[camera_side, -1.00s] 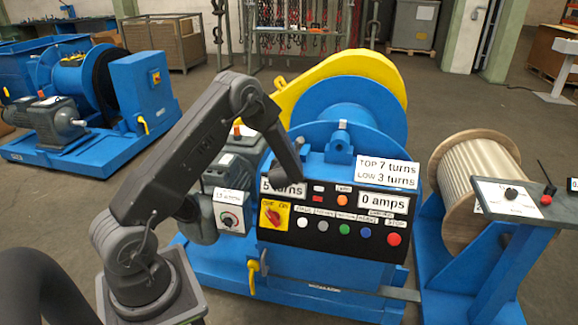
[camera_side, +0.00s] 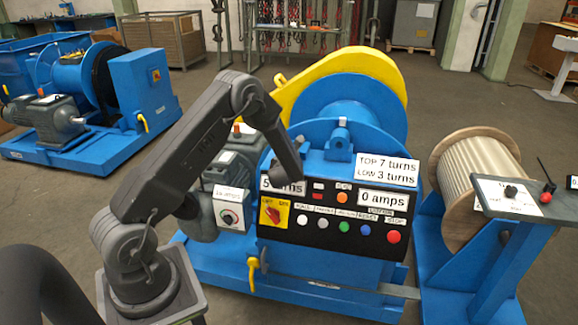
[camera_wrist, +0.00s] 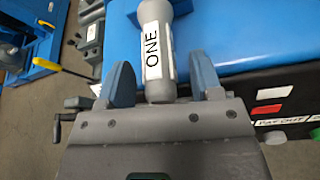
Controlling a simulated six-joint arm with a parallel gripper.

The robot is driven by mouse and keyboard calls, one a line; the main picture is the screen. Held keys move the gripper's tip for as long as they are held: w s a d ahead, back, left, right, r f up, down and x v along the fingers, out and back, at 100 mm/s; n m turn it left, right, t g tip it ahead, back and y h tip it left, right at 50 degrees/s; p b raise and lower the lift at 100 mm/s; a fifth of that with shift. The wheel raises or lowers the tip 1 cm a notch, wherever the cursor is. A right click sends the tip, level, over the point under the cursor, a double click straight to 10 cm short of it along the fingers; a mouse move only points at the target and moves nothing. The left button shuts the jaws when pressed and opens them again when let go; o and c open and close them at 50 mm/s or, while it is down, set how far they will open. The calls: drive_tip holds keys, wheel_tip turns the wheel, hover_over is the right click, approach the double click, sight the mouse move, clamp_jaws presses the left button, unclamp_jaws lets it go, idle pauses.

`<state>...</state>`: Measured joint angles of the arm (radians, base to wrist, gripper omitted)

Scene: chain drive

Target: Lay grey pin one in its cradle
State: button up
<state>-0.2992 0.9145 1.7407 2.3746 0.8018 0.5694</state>
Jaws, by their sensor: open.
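Grey pin one (camera_wrist: 152,88), with a white label reading ONE, shows in the wrist view between the two fingers of my gripper (camera_wrist: 163,80). The fingers stand apart, with a visible gap on each side of the pin. The pin's far end runs up out of the top of the picture, over a blue surface. I cannot tell whether it rests in its cradle, and I cannot make out the cradle. In the side view the end of my arm is in front of the control panel (camera_side: 325,240), and I cannot make out the pin there.
The panel has a red and yellow switch (camera_side: 273,213) and several coloured buttons. Behind it stand a blue drum (camera_side: 345,95) and a yellow guard (camera_side: 375,66). A rope reel (camera_side: 475,175) stands to the right. A yellow-handled lever (camera_wrist: 62,66) shows in the wrist view.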

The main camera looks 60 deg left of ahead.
drive_tip(key=shift+s+d+f, duration=0.1)
drive_tip(key=s+d+r+n+g, duration=0.3)
drive_tip(key=s+d+r+n, duration=0.45)
drive_tip(key=s, duration=0.25)
drive_tip(key=s+d+r+n+g, duration=0.3)
drive_tip(key=s+d+r+n, duration=0.45)
drive_tip(key=s+r, duration=0.2)
drive_tip(key=s+d+r+n+t+h, duration=0.1)
drive_tip(key=s+d+r+n+h, duration=0.3)
drive_tip(key=d, duration=0.4)
drive_tip(key=s+d+r+n+t+h, duration=0.1)
drive_tip(key=s+d+r+n+h, duration=0.3)
drive_tip(key=d+n, duration=0.5)
drive_tip(key=shift+s+d+t+h, duration=0.25)
drive_tip(key=shift+s+t+h, duration=0.2)
drive_tip(key=shift+h, duration=0.75)
